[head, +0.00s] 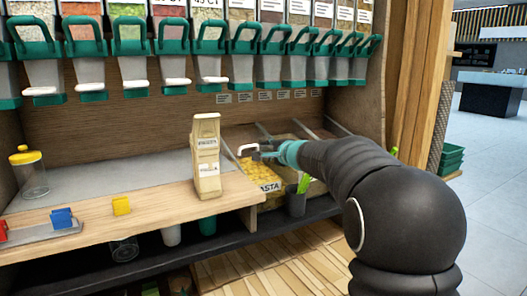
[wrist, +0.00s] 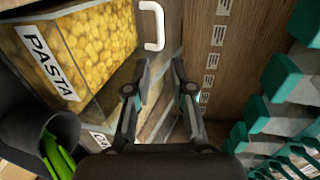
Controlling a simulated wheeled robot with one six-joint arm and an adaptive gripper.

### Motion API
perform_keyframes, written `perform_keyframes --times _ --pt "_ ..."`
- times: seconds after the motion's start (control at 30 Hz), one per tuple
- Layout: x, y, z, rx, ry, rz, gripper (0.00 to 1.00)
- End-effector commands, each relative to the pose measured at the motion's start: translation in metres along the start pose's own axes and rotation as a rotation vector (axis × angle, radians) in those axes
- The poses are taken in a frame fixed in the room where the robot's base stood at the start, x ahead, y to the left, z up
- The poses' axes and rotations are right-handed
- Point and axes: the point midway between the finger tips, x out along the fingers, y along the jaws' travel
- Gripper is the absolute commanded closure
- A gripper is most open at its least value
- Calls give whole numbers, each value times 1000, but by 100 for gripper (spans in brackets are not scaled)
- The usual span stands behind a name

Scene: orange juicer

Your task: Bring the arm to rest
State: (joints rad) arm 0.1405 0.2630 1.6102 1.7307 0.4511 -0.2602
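My gripper (head: 268,150) is at the end of my dark arm, which reaches in from the right in the head view. It hangs in front of the bins to the right of the paper bag. In the wrist view my gripper (wrist: 160,82) has its two fingers apart, with nothing between them. A white handle (wrist: 152,25) shows just beyond the fingertips at the pasta bin (wrist: 95,45). In the head view the handle (head: 248,148) is beside my gripper, and I cannot tell whether they touch.
A beige bag (head: 207,160) stands on the wooden counter (head: 150,215). A grey cup with green utensils (head: 297,198) is below my gripper. Dispensers with green handles (head: 130,45) line the top. A yellow-lidded jar (head: 30,172) stands left. Open floor (head: 490,190) lies right.

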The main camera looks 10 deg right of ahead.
Motion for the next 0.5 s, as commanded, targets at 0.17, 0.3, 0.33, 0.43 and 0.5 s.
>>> perform_keyframes --times 0.17,0.3,0.33,0.43,0.5 --pt "-26 -7 27 -86 -47 30 77" --pt "-74 -6 71 -246 -132 97 77" --pt "-85 -3 81 -284 -152 116 77" --pt "-125 9 110 -407 -215 180 77" --pt "-154 21 127 -494 -256 229 77"
